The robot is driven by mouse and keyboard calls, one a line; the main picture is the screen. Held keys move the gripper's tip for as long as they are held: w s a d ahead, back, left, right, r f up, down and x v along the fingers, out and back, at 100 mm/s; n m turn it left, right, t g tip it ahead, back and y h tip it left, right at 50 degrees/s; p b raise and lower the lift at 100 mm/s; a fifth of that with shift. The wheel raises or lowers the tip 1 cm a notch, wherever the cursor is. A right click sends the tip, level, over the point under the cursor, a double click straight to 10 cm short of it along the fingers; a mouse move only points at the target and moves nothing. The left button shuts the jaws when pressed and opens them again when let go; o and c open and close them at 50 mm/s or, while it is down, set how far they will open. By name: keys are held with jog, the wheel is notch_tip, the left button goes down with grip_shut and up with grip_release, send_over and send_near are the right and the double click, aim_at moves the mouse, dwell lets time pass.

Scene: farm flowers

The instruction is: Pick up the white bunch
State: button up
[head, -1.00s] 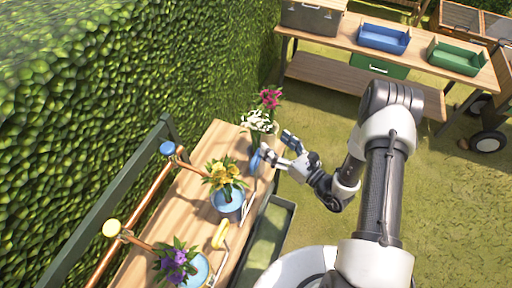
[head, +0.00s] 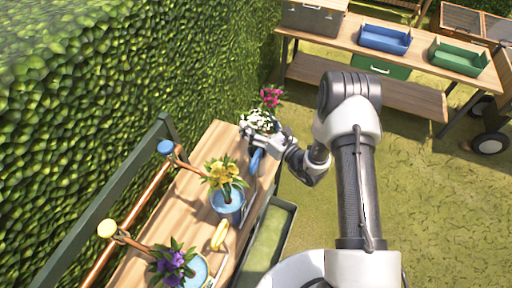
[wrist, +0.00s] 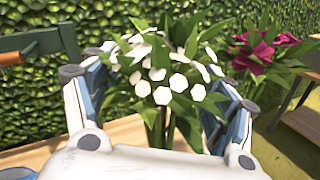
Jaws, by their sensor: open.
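The white bunch (head: 258,120) stands at the far end of the wooden table, its white blooms and green leaves upright. In the wrist view the white bunch (wrist: 172,82) is in the middle, between the fingers of my gripper (wrist: 160,108). The fingers are spread on either side of its stems and leaves. In the head view my gripper (head: 259,143) is at the bunch and hides its lower part. I cannot tell whether the fingers touch the stems.
A magenta bunch (head: 271,97) stands just behind, to the right in the wrist view. Yellow flowers (head: 224,175) and purple flowers (head: 173,263) stand nearer on the table (head: 190,205). A hedge borders the left. Another bench (head: 335,48) holds a blue tray (head: 385,38) and a green tray (head: 455,56).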

grip_shut()
notch_tip(320, 180, up, 20)
jog(key=p, duration=0.5)
dwell(1.1)
jog(key=shift+d, duration=0.1)
